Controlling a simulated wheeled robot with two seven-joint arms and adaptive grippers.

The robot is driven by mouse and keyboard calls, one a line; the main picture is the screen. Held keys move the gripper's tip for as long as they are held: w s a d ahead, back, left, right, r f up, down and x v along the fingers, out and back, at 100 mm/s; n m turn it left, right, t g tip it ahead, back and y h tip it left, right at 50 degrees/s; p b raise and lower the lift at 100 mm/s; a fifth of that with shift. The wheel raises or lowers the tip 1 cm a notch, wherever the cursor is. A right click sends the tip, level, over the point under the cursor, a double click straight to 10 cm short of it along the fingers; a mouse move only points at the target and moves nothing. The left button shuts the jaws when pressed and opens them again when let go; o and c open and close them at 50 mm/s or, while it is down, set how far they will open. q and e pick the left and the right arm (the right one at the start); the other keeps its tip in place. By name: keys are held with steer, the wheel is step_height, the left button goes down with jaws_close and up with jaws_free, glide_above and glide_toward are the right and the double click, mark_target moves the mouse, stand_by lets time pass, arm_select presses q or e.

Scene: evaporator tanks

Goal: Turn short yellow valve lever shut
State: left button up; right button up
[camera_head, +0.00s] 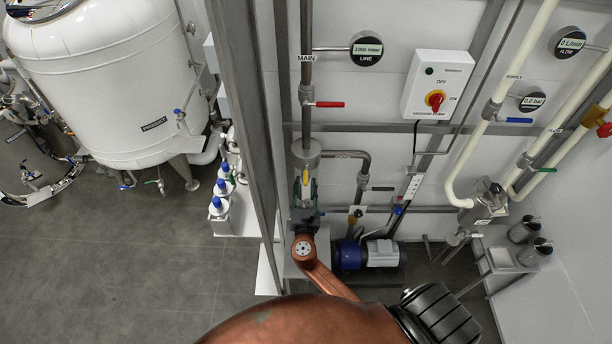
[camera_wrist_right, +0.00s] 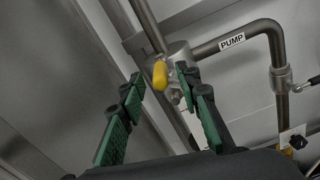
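The short yellow valve lever (camera_wrist_right: 160,75) sticks out from a metal valve body (camera_wrist_right: 179,54) on the pipework in the right wrist view. It lies between the two green fingers of my right gripper (camera_wrist_right: 158,84), which are spread apart. I see no clear contact between finger and lever. In the head view the lever shows as a small yellow patch (camera_head: 305,177) below the wide steel pipe section, just beyond my right gripper (camera_head: 304,187). The gripper and wrist partly hide the valve there. My left gripper is not in view.
A pipe marked PUMP (camera_wrist_right: 232,41) bends down at the right of the wrist view. A grey upright post (camera_head: 250,130) stands close on the left.

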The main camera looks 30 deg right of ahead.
mark_target(306, 173)
steer(key=shift+x, duration=1.75)
steer(key=shift+c, duration=0.7)
jaws_close()
